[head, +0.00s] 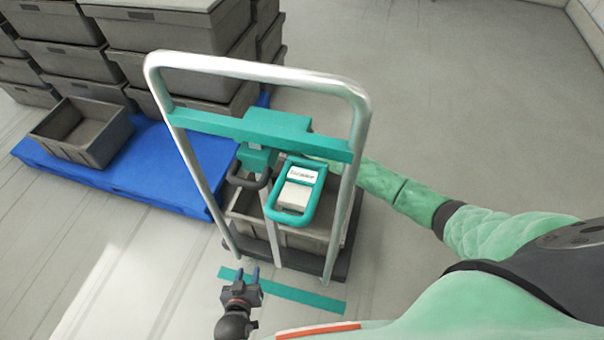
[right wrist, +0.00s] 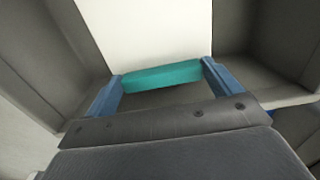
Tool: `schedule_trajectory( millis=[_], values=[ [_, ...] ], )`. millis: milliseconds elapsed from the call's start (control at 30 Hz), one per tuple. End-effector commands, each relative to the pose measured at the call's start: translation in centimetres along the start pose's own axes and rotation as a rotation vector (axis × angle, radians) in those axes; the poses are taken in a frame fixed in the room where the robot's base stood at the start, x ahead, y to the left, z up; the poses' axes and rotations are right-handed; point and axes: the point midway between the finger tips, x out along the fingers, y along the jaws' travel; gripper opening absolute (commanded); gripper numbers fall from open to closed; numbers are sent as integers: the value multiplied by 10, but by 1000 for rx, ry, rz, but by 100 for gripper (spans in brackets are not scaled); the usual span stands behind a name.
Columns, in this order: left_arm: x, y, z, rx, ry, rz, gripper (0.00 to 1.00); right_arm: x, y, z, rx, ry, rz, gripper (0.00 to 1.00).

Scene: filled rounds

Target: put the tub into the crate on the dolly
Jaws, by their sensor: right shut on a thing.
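The crate (head: 283,236) is grey and stands on the low dark dolly, behind its tall silver handle frame. A teal loop-shaped item with a white labelled part (head: 297,190), which I take for the tub, shows over the crate; how deep it sits I cannot tell. In the right wrist view my right gripper (right wrist: 162,82) is shut on a teal bar (right wrist: 160,76), seemingly the tub's grip, with grey walls on both sides. In the head view that hand is hidden behind the handle area. My left gripper (head: 241,274) is open and empty, in front of the dolly.
The dolly's silver handle (head: 185,150) with its teal crossbar (head: 225,127) rises between me and the crate. A blue pallet (head: 165,165) at left bears an open grey bin (head: 115,128) and stacked grey bins (head: 150,35). A teal strip (head: 300,295) marks the floor. Floor at right is clear.

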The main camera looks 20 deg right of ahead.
Motion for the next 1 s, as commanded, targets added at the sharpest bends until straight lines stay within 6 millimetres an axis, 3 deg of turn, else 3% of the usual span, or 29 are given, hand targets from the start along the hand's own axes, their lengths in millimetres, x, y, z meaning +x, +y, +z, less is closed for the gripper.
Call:
schedule_trajectory(
  millis=[1000],
  values=[
    [-4, 1, -7, 0, 0, 0, 36, 2, 0, 0, 1, 0, 1, 68]
  ],
)
